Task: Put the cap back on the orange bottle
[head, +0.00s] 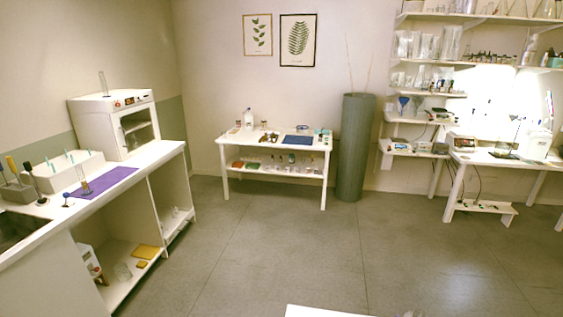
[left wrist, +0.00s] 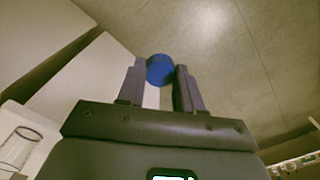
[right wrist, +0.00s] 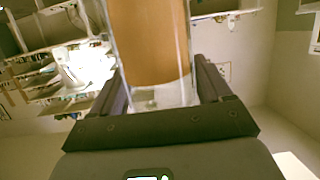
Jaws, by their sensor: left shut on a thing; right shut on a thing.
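In the left wrist view, my left gripper (left wrist: 160,74) is shut on a round blue cap (left wrist: 159,68), held between its fingertips. In the right wrist view, my right gripper (right wrist: 161,88) is shut on the orange bottle (right wrist: 150,45), a clear vessel with orange contents. The bottle's near end is clear and lies between the fingers; its far end is cut off by the top of the picture, so its mouth is not seen. Neither gripper, the cap nor the bottle can be made out in the head view.
A white counter (head: 130,185) with a purple mat (head: 100,183) runs along the left. A white table (head: 232,140) stands at the back wall beside a tall grey-green cylinder (head: 353,150). Shelves and a white bench (head: 480,158) are at right. The grey floor (head: 290,240) between is open.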

